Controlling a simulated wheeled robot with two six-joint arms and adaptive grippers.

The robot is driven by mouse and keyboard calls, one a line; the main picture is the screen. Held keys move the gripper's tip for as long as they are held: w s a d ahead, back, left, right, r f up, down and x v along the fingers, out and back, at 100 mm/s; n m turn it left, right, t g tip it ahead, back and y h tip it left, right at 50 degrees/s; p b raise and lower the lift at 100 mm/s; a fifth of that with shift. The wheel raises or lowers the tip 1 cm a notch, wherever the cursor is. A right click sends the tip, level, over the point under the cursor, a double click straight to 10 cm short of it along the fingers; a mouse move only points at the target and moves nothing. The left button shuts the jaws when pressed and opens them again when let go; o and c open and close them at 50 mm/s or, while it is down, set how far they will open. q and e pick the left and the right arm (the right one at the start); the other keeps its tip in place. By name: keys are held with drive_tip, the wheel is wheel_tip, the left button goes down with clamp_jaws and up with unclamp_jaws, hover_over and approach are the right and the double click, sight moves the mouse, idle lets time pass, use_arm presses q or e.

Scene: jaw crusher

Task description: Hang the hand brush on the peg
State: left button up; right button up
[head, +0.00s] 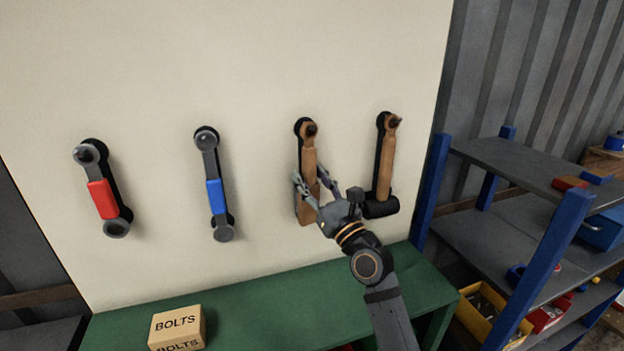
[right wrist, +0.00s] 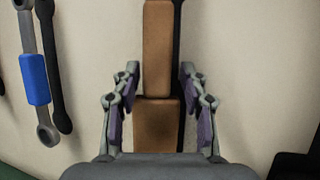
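The hand brush (head: 309,158) is upright against the cream wall panel, third from the left, over its dark outline. The dark peg (head: 311,129) shows at the top end of its handle, so the brush appears to hang there. My right gripper (head: 313,184) is open around the lower part of the brush. In the right wrist view my open fingers (right wrist: 160,75) stand on either side of the wooden brush (right wrist: 157,118), with a gap on both sides. The brush's top end is out of that view. My left gripper is not in view.
A red-handled wrench (head: 102,199) and a blue-handled wrench (head: 216,197) hang to the left, a hammer (head: 386,165) close on the right. A green bench (head: 260,308) below carries a BOLTS box (head: 177,327). Shelving (head: 500,225) stands at the right.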

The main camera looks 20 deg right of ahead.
drive_tip(key=shift+s, duration=0.1)
idle(0.3)
drive_tip(key=shift+s+f, duration=0.15)
drive_tip(key=v, duration=0.7)
